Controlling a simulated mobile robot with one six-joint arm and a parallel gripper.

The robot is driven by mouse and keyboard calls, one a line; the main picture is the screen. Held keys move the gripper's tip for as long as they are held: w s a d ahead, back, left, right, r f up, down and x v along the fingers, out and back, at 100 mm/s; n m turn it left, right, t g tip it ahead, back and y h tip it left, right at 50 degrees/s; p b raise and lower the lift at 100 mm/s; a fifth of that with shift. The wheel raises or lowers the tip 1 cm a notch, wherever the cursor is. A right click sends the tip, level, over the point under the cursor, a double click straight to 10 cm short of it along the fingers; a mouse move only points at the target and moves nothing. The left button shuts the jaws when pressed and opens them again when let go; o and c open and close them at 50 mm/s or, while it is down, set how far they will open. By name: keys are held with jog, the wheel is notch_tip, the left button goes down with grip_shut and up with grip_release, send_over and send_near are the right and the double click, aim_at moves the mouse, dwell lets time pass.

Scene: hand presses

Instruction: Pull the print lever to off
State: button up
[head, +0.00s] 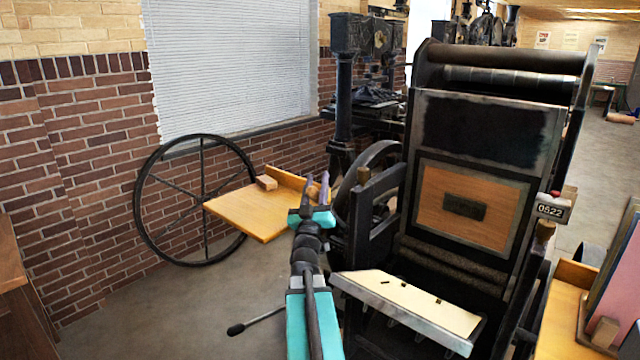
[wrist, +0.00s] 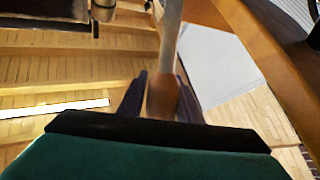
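The print lever shows in the wrist view as a pale grey rod (wrist: 171,40) with a brown wooden handle (wrist: 163,97). The handle is between the two fingers of my gripper (wrist: 162,92), which look closed against its sides. In the head view my gripper (head: 317,188) is at the left side of the black hand press (head: 477,125), and only a small brown bit of the handle shows between the fingers. The rest of the lever is hidden there. I cannot read an on or off mark.
A wooden feed board (head: 262,208) with a small block (head: 266,182) is just left of my gripper. A large spoked wheel (head: 202,200) stands by the brick wall. A black-knobbed rod (head: 237,328) sticks out low at the left. Open floor (head: 180,310) is at the left.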

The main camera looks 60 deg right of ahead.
aim_at(314, 200)
jog(key=o, duration=0.3)
jog(key=shift+s+r, duration=0.2)
jog(key=shift+s, duration=0.05)
jog(key=shift+w+f, duration=0.1)
jog(key=shift+b+v, duration=0.3)
jog(key=shift+v, duration=1.3)
jog(key=shift+w+d+p, duration=0.15)
jog(key=shift+p, duration=1.1)
jog(key=p, duration=0.4)
jog(key=shift+a+f, duration=0.15)
jog(key=shift+a, duration=0.15)
